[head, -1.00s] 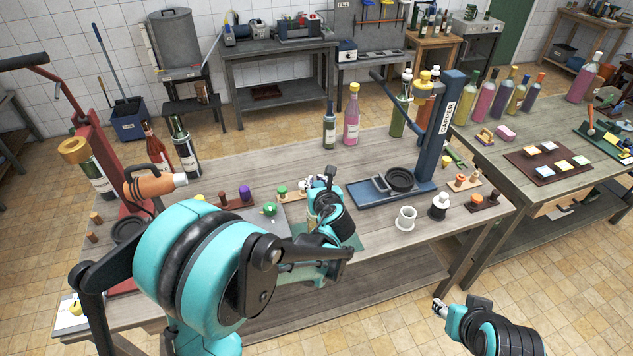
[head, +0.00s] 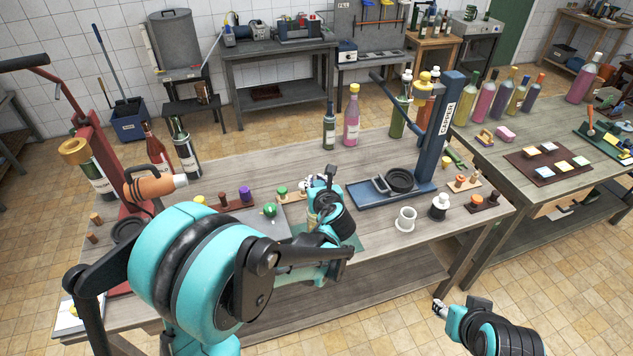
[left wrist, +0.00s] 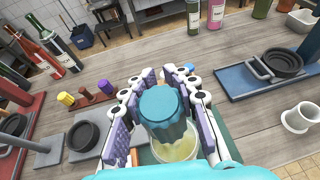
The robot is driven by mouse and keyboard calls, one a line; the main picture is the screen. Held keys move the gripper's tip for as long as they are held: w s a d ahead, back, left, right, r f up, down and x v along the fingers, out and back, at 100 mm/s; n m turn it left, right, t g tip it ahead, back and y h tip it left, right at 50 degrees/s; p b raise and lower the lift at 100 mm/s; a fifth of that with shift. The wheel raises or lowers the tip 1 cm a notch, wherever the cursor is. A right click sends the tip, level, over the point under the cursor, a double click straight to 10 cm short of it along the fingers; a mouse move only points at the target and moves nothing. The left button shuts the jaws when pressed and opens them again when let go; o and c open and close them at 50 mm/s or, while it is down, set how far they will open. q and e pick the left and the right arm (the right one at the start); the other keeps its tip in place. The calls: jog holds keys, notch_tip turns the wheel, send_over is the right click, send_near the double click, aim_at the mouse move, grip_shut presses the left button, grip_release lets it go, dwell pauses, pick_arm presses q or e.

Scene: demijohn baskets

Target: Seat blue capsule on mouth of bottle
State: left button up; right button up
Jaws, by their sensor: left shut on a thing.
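The blue capsule (left wrist: 162,105) is between the fingers of my left gripper (left wrist: 158,108) in the left wrist view, and the gripper is shut on it. Just below the capsule shows the pale, yellowish round body of what looks like the bottle (left wrist: 172,152). Whether the capsule touches the bottle's mouth I cannot tell, as the capsule hides the mouth. In the head view my left gripper (head: 325,188) is over the front of the wooden bench, and its hand hides the capsule. My right gripper (head: 439,307) hangs low at the right, away from the bench; its finger opening is too small to judge.
A blue capper stand (head: 437,130) with a black dish is to the right, beside a white cup (head: 405,219). A dark green bottle (head: 329,128) and a pink bottle (head: 352,115) stand behind. Small coloured stoppers and a grey plate (head: 262,225) are at the left.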

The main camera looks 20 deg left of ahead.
pick_arm(q)
notch_tip(320, 180, up, 8)
jog(key=p, duration=0.5)
jog(key=shift+f, duration=0.15)
jog(key=shift+c, duration=0.2)
dwell(0.4)
